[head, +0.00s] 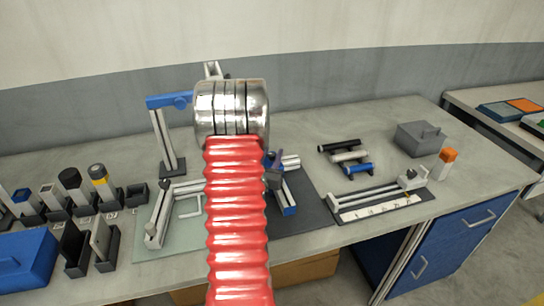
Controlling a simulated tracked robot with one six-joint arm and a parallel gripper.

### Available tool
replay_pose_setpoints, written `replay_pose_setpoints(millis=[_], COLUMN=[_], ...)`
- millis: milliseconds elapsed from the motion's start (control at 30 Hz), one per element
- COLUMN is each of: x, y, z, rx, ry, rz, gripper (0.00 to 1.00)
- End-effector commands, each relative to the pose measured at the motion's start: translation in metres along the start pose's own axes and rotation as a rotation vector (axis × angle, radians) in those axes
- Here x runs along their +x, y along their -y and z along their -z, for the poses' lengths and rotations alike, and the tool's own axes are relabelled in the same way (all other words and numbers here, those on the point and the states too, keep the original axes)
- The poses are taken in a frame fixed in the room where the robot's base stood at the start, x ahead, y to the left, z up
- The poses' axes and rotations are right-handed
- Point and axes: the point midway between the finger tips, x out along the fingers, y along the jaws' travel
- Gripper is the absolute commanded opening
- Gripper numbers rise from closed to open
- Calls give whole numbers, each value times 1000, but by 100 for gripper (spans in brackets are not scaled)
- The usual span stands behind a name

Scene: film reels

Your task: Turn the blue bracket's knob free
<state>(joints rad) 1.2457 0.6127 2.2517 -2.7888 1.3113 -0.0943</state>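A blue arm (168,101) tops an upright grey post on a dark base, left of my own red ribbed arm, whose metal end hides its right part. Right of my arm, a rail with a blue end (289,210) lies on a dark mat, with a small dark blue-grey piece (274,178) beside it, partly covered. I cannot tell whether this piece is the knob, or which blue part is the task's bracket. My gripper is not visible; my arm blocks the middle of the bench.
Short black, white and blue rollers (357,169) and a rail fixture (383,207) lie to the right. A grey lidded box (420,139) and an orange-topped block (447,158) stand behind. Holders and a blue box (25,257) crowd the left. The right front corner is clear.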

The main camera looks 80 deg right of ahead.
Motion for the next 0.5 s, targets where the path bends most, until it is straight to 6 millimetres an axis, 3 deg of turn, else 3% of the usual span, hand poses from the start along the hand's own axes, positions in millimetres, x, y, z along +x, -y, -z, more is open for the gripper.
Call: replay_pose_setpoints(millis=[133,500], x=[0,-6], y=[0,0], z=[0,1], rx=[0,0], ry=[-1,-1], rz=[0,0], gripper=[42,42])
